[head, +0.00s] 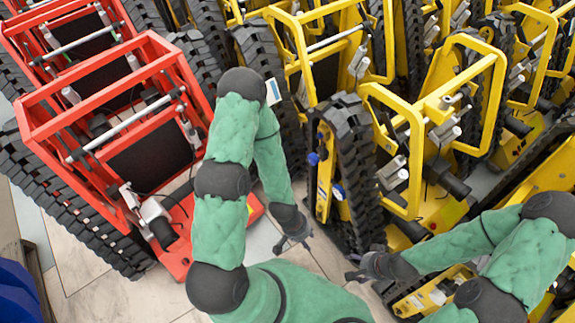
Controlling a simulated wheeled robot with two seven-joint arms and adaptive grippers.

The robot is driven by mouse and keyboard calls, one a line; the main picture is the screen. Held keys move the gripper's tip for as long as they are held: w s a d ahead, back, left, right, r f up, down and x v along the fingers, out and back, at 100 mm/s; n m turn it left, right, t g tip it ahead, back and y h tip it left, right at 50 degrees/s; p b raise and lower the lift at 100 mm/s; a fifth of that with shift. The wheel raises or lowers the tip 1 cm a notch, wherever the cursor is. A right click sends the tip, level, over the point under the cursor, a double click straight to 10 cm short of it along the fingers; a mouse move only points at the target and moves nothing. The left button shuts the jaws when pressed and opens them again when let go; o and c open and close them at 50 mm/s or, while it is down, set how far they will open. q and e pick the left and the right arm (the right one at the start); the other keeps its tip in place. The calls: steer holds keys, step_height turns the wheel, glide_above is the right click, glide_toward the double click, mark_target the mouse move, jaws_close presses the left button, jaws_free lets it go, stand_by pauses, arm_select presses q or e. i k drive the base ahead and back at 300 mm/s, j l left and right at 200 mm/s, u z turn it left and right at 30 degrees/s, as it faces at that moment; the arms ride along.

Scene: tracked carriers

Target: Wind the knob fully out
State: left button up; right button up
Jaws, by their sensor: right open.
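Two small blue parts show on the yellow tracked carrier (413,115) in the middle: a dark blue round one (314,159), knob-like, and a blue one (338,192) lower down beside the track. I cannot tell for sure which is the task's knob. My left gripper (294,246) is open and empty, below and left of these parts and apart from them. My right gripper (355,268) is open and empty near the lower end of the carrier's black track (357,170).
Red tracked carriers (100,95) stand at the left and more yellow carriers (540,60) crowd the back and right. A narrow strip of tiled floor (325,255) is clear between my grippers. A blue object (18,290) is at the lower left edge.

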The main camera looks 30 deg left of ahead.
mark_target(314, 159)
steer(key=u, duration=0.6)
steer(key=j+z, duration=0.3)
steer(key=j, duration=0.2)
steer(key=k+j+z, duration=0.15)
steer(key=j+z, duration=0.15)
steer(key=j, duration=0.2)
steer(key=k+j+z, duration=0.1)
steer(key=j+z, duration=0.15)
steer(key=j, duration=0.2)
